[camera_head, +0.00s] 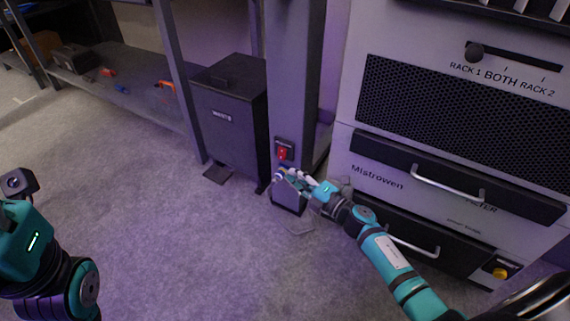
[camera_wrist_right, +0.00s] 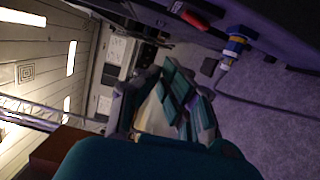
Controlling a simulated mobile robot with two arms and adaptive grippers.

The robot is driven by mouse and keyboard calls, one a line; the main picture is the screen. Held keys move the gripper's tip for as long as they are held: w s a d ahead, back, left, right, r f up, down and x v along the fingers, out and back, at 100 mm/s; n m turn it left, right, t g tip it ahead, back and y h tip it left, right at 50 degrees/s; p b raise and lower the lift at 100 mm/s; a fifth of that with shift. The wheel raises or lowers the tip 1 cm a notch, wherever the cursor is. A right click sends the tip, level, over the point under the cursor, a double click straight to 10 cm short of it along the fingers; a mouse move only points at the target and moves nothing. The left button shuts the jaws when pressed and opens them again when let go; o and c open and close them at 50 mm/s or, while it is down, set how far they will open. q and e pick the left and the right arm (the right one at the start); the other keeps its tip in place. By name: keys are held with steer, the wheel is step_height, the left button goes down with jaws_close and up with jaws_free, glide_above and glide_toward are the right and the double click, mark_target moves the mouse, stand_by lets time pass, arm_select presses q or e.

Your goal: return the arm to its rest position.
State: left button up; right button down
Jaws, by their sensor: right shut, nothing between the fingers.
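My right arm (camera_head: 385,255) reaches from the lower right towards the foot of a grey post (camera_head: 292,75). My right gripper (camera_head: 284,174) is shut and empty, close in front of the post and just below a red switch (camera_head: 283,154). In the right wrist view its fingers (camera_wrist_right: 178,100) are together. A blue and yellow plug (camera_wrist_right: 235,44) shows beyond the fingers, apart from them, with a cable hanging from it. The red switch also shows there (camera_wrist_right: 195,19). Part of my left arm (camera_head: 40,255) is at the left edge; its fingers do not show.
A dark waste bin (camera_head: 232,120) stands left of the post. A grey rack cabinet (camera_head: 385,180) with drawer handles (camera_head: 447,184) stands close to the right of my arm. A low shelf (camera_head: 140,100) with small parts is at the back left. The carpet at the front left is clear.

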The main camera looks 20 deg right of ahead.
steer(key=shift+s+d, duration=0.25)
steer(key=shift+s, duration=0.25)
